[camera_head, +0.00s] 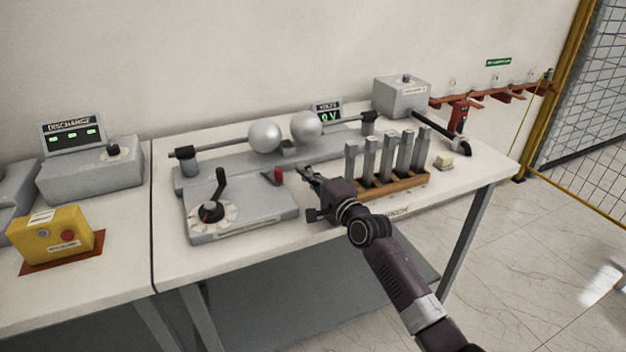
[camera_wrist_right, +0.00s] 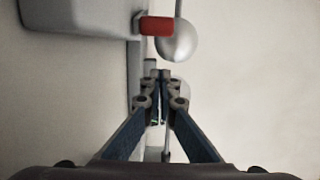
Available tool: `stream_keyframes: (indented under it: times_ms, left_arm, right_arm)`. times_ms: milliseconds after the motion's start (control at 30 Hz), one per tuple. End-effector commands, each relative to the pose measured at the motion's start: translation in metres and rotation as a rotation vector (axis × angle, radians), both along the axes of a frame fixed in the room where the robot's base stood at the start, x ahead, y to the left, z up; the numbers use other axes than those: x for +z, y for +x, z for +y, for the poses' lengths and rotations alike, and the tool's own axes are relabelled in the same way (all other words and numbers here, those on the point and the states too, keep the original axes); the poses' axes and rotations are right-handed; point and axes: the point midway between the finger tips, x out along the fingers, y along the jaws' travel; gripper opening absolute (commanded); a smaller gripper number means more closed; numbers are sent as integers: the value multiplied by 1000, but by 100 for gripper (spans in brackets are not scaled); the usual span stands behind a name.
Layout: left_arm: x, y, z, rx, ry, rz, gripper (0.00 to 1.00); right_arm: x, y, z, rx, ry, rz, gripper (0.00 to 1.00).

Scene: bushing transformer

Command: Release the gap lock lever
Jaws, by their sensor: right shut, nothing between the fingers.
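A small lever with a red handle (camera_head: 277,175) stands at the back right of the grey dial box, in front of the sphere gap; I take it as the gap lock lever. Its red handle also shows in the right wrist view (camera_wrist_right: 156,25), ahead of my fingertips. My right gripper (camera_head: 303,169) is shut and empty, a little to the right of the red handle and apart from it. Its fingers meet in the wrist view (camera_wrist_right: 161,75). The lever's base is hard to make out. My left gripper is not in view.
Two metal spheres (camera_head: 264,135) on rods stand behind the lever. A black crank (camera_head: 219,184) rises from the dial box (camera_head: 243,215) at left. Several upright metal bars in a wooden rack (camera_head: 397,188) stand right of my gripper. A voltmeter (camera_head: 328,113) reads 0 V.

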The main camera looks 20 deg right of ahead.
Motion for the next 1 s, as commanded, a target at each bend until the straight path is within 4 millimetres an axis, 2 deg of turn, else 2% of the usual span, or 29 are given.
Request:
stream_keyframes:
  times_ms: [167, 233, 433, 1000]
  left_arm:
    - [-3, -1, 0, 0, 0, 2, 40]
    - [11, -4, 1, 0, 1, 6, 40]
    - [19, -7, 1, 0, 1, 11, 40]
    - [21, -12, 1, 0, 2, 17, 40]
  right_arm:
    - [0, 28, 5, 0, -1, 0, 0]
    - [4, 18, 19, 3, 5, 2, 0]
    - [2, 8, 36, 0, 2, -1, 0]
    - [0, 4, 40, 0, 1, 0, 0]
